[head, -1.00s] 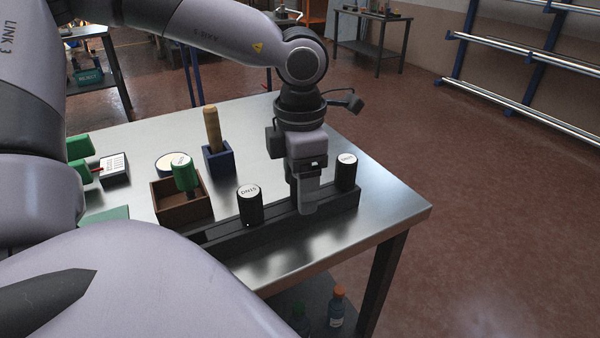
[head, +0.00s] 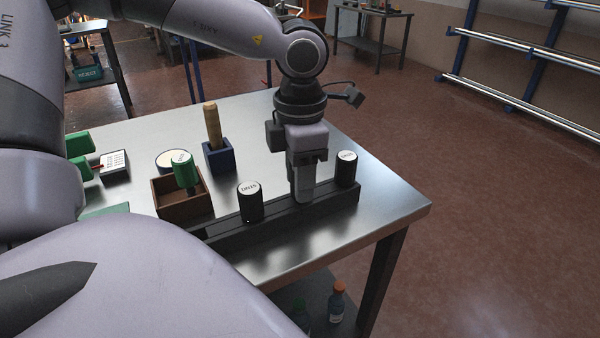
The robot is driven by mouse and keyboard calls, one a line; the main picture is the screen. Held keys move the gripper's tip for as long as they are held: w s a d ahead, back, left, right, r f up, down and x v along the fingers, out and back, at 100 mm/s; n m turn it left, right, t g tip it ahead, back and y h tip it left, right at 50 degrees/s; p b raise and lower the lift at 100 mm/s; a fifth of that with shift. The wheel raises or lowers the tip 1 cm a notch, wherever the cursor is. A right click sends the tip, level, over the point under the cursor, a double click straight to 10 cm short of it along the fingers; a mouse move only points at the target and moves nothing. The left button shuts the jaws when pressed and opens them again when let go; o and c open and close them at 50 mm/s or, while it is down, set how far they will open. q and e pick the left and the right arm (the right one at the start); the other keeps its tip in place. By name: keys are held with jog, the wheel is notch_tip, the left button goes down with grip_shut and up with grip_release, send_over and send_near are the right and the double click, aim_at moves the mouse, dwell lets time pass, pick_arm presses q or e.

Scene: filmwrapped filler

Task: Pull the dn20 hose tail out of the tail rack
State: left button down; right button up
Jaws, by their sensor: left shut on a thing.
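The tail rack (head: 225,243) is a long dark bar along the front edge of the steel table. Two black hose tails with white labelled tops stand upright in it, one left of my gripper (head: 250,204) and one right of it (head: 346,170). My left gripper (head: 302,198) points down between them, its fingers low at the rack. It is shut on the dn20 hose tail, which the fingers hide; I cannot tell how deep it sits. My right gripper is not in view.
Left of the rack are a brown wooden box (head: 182,211) with a green-handled tool, a blue block (head: 218,158) with a wooden handle, and a round white-topped item (head: 170,160). The table (head: 395,205) is bare at the right corner.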

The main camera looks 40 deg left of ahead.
pick_arm(q)
jog(key=shift+r+p, duration=0.35)
jog(key=shift+r, duration=0.45)
dwell(0.4)
jog(key=shift+r+p, duration=1.3)
jog(key=shift+r, duration=0.75)
jog(key=shift+r+p, duration=1.4)
jog(key=shift+r, duration=0.9)
